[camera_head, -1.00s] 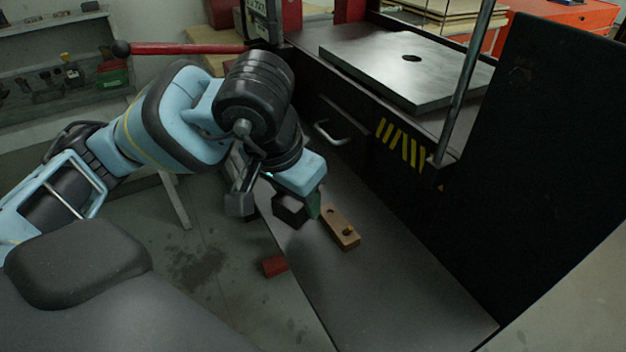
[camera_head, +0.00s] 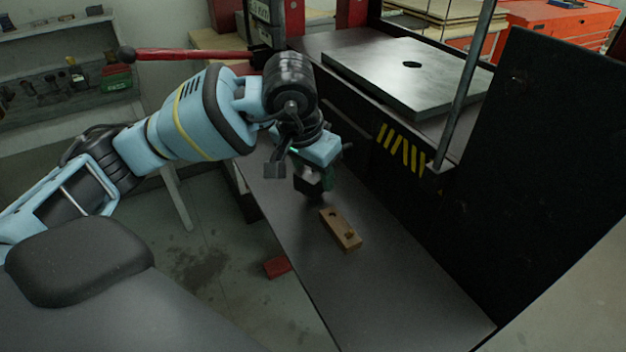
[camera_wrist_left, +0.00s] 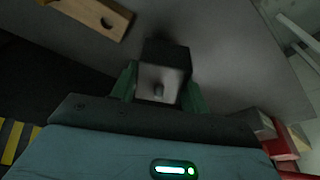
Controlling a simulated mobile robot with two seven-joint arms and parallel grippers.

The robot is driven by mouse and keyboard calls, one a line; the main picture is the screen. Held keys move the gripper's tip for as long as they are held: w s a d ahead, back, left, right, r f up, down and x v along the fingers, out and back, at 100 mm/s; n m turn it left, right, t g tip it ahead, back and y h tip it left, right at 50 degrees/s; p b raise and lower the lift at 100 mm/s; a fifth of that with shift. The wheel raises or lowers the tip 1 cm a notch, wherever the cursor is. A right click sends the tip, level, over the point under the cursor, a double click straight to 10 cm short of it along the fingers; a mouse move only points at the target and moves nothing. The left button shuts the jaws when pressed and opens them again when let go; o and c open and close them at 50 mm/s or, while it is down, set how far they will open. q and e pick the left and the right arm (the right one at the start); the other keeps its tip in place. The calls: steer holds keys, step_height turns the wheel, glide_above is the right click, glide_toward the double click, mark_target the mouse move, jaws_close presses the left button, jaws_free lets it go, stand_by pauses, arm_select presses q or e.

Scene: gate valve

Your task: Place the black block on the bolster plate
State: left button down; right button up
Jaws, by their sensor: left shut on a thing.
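My left gripper (camera_head: 316,174) is shut on the black block (camera_head: 308,187) and holds it above the dark bench, beyond the wooden piece. The green fingers of the left gripper (camera_wrist_left: 160,88) clasp two sides of the black block (camera_wrist_left: 166,53) in the left wrist view. The face toward that camera is lit and shows a small round feature. The bolster plate (camera_head: 390,75), a flat grey slab with a central hole, lies on the press bed, higher and farther right than the gripper. Its visible top is bare. My right gripper is out of view.
A wooden piece with holes (camera_head: 341,230) lies on the dark bench (camera_head: 375,290). A red piece (camera_head: 277,267) is low at the bench's left side. A metal rod (camera_head: 465,85) and dark panel (camera_head: 540,160) stand right of the plate. A red lever (camera_head: 190,52) extends left behind my arm.

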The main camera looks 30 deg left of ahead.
mark_target(304, 178)
arm_select(q)
steer(key=shift+f, duration=1.05)
steer(key=shift+f, duration=0.1)
steer(key=shift+f, duration=0.1)
steer(key=c, duration=0.7)
jaws_free()
steer(key=shift+s, duration=0.1)
steer(key=shift+f, duration=0.1)
steer(key=v, duration=1)
steer(key=shift+r, duration=0.35)
steer(key=shift+v, duration=0.85)
steer(key=shift+o, duration=0.3)
